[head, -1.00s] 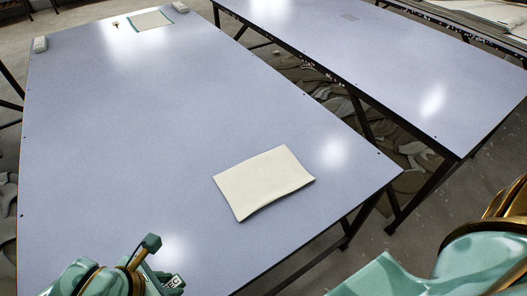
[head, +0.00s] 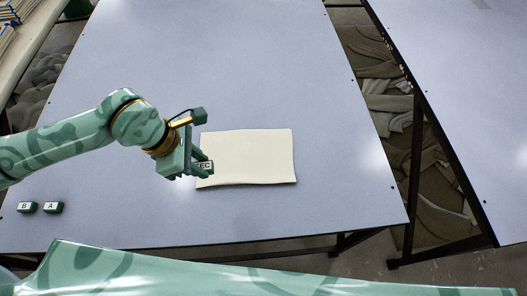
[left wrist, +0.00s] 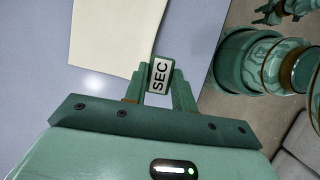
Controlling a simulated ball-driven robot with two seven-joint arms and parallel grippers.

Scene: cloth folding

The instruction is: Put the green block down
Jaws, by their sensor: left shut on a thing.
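The green block (head: 205,166) has a white label reading "SEC". My left gripper (head: 199,165) is shut on it, over or near the left edge of the cream cloth (head: 250,155) in the head view. In the left wrist view the block (left wrist: 160,76) sits between the two fingers, just beyond the cloth's corner (left wrist: 110,35). I cannot tell whether the block touches the table or is a little above it. A small clawed green part at the top right of the left wrist view may be my right gripper; its jaws are too small to read.
Two small dark green blocks, B (head: 26,208) and A (head: 53,208), lie near the left front of the pale table (head: 250,70). The tabletop beyond and right of the cloth is clear. A second table (head: 460,90) stands to the right across a gap.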

